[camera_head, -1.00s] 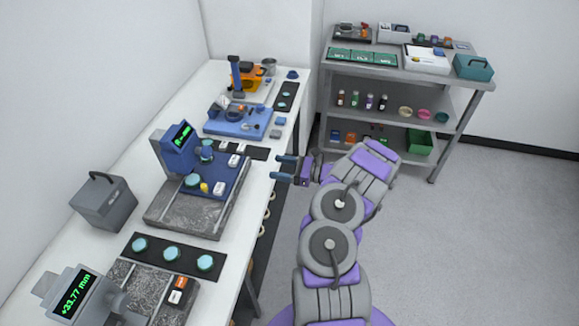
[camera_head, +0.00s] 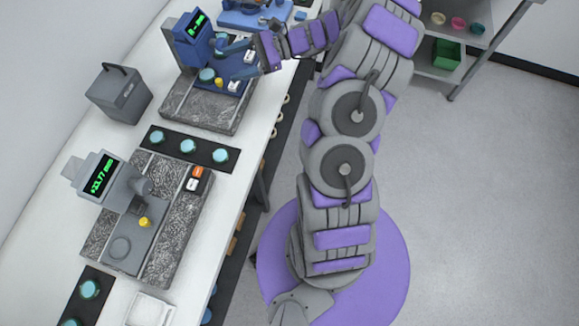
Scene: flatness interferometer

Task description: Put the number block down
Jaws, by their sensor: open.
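Another small block pair, orange (camera_head: 197,172) and white (camera_head: 193,185), stands on the nearer grey granite base (camera_head: 177,232).
The nearer instrument shows a green reading on its display (camera_head: 101,174). A dark strip with teal discs (camera_head: 188,147) lies between the two instruments. A grey box (camera_head: 119,94) stands at the left. A grey shelf (camera_head: 478,42) is at the upper right; the floor to the right is clear.

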